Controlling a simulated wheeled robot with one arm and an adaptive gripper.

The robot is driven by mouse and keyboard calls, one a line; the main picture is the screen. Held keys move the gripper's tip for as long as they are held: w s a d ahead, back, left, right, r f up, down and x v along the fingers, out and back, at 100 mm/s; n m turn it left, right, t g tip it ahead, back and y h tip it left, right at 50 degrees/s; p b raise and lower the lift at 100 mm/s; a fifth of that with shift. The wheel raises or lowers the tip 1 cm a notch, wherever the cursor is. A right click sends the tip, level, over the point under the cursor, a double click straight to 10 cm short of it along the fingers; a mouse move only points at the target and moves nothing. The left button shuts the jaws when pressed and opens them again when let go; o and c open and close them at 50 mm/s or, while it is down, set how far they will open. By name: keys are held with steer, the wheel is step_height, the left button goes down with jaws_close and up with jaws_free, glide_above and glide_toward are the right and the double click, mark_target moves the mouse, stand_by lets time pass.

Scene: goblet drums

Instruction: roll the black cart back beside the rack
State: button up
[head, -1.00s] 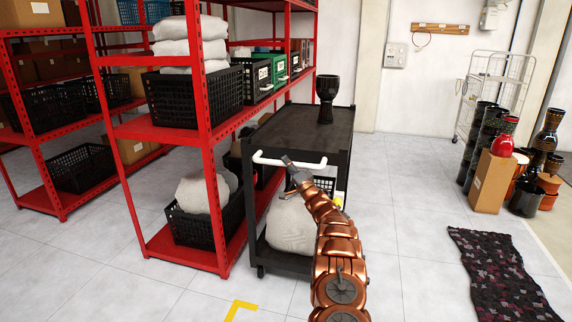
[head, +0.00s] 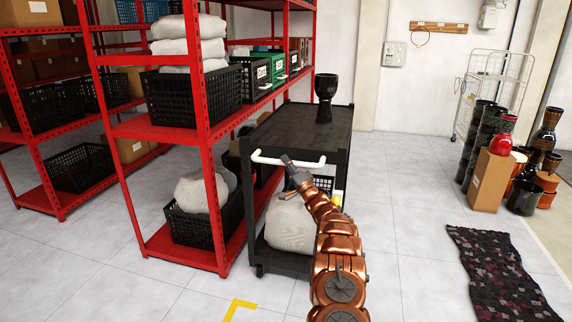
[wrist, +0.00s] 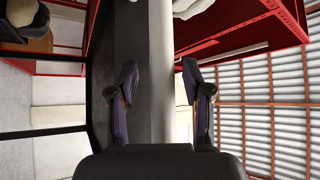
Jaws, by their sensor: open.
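The black cart (head: 300,128) stands close along the right side of the red rack (head: 207,150). Its white handle (head: 268,160) faces me at the near end. A black goblet drum (head: 325,92) stands upright on the cart's top, towards the far right corner. My gripper (head: 288,160) is at the middle of the handle. In the wrist view my gripper (wrist: 161,85) is open, with the white handle (wrist: 161,45) running between its two fingers. I see gaps at the fingers, so they are not closed on it.
A white sack (head: 290,222) and a black crate sit on the cart's lower shelf. A yellow floor mark (head: 240,308) lies in front of the cart. Free floor (head: 400,200) lies to the right, before a dark patterned rug (head: 500,275), a cardboard box (head: 490,182) and several drums.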

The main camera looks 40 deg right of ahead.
steer(key=v, duration=1.1)
steer(key=shift+s, duration=0.2)
steer(key=shift+w, duration=0.1)
stand_by(0.4)
